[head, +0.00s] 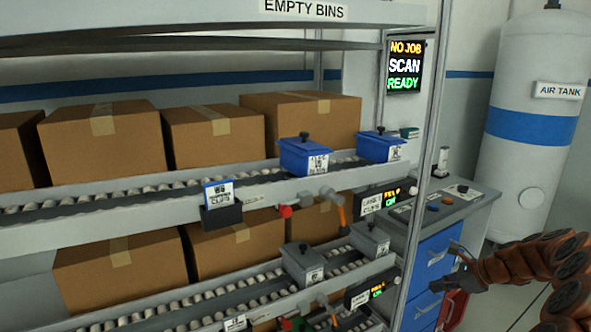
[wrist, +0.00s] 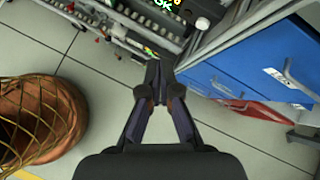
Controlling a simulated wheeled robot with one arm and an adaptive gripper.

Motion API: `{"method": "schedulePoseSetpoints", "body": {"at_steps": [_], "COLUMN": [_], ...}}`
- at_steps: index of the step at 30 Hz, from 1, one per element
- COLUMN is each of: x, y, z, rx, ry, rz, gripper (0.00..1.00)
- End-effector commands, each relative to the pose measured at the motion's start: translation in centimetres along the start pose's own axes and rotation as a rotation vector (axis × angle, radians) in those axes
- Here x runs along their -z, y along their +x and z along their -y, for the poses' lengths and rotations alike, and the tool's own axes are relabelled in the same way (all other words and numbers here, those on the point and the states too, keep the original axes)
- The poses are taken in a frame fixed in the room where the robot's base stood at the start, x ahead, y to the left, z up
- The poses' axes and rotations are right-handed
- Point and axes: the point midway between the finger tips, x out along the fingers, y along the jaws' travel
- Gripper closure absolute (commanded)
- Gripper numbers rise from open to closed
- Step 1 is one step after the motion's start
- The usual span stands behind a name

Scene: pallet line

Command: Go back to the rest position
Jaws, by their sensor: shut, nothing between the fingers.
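My gripper (wrist: 153,75) is shut and empty. In the wrist view its fingertips meet above the grey tiled floor (wrist: 115,110). In the head view my gripper (head: 447,268) shows small at the lower right, at the end of my orange-brown arm, in front of the blue drawers (head: 431,262). It appears to hold nothing in either view.
A roller rack (head: 150,213) carries cardboard boxes (head: 105,140) and lidded bins (head: 305,157). A white air tank (head: 532,135) stands at right. A brown netted container (wrist: 40,120) stands left in the wrist view.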

Motion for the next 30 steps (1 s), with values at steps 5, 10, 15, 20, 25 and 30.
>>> {"method": "schedulePoseSetpoints", "body": {"at_steps": [5,10,15,20,25,30], "x": [-7.5,-12.7,-16.3,-18.5,-19.5,-19.2], "y": [-0.1,-0.6,-1.6,-2.9,-4.8,-6.9], "z": [-4.9,-10.2,-15.8,-21.2,-26.7,-31.8], "rx": [-0.108,-0.207,-0.308,-0.402,-0.503,-0.608], "ry": [-0.242,-0.469,-0.687,-0.887,-1.088,-1.274], "rz": [0.004,-0.001,-0.012,-0.029,-0.052,-0.080], "gripper": [1.00,1.00,1.00,1.00,1.00,1.00]}}
